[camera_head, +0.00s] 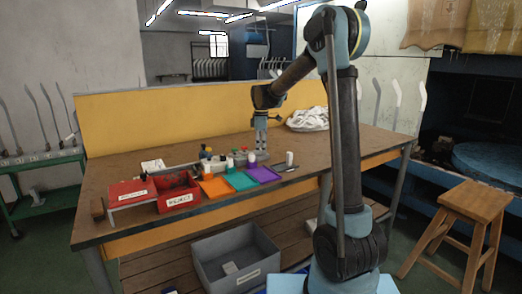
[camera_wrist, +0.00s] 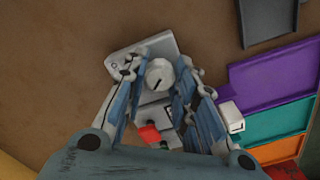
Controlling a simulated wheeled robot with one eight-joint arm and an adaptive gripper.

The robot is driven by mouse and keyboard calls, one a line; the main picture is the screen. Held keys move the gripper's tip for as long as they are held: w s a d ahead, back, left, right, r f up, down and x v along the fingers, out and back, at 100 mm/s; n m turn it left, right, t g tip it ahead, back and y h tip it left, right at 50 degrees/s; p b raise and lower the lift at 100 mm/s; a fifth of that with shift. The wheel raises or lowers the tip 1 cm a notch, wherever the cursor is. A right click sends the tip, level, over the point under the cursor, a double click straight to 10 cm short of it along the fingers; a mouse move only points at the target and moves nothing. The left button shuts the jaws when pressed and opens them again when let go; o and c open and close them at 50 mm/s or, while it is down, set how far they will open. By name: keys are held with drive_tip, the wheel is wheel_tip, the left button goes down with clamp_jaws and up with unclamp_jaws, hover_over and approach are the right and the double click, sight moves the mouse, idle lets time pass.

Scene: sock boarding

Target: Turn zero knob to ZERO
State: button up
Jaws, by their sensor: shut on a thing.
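The zero knob (camera_wrist: 159,73) is round and white with a dark pointer line, on top of a pale grey instrument (camera_wrist: 152,48) in the wrist view. My gripper (camera_wrist: 158,72) points down with its two fingers closed on either side of the knob. In the head view my gripper (camera_head: 261,146) is over the back middle of the bench, and the knob is hidden there. A red part (camera_wrist: 149,134) and other pale parts of the instrument show between the fingers. Any scale or ZERO mark is too small to read.
On the bench (camera_head: 330,160) lie orange (camera_head: 215,187), teal (camera_head: 240,180) and purple (camera_head: 263,174) trays, and a red reject bin (camera_head: 178,197). Small bottles stand near the instrument. White cloth (camera_head: 308,118) is heaped at the back right. The right end of the bench is mostly clear.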

drive_tip(key=m, duration=0.4)
drive_tip(key=shift+m, duration=0.4)
drive_tip(key=m, duration=0.9)
drive_tip(key=shift+m, duration=1.8)
drive_tip(key=o, duration=1.1)
drive_tip(key=shift+c, duration=0.2)
drive_tip(key=shift+a, duration=0.1)
drive_tip(key=shift+s, duration=0.1)
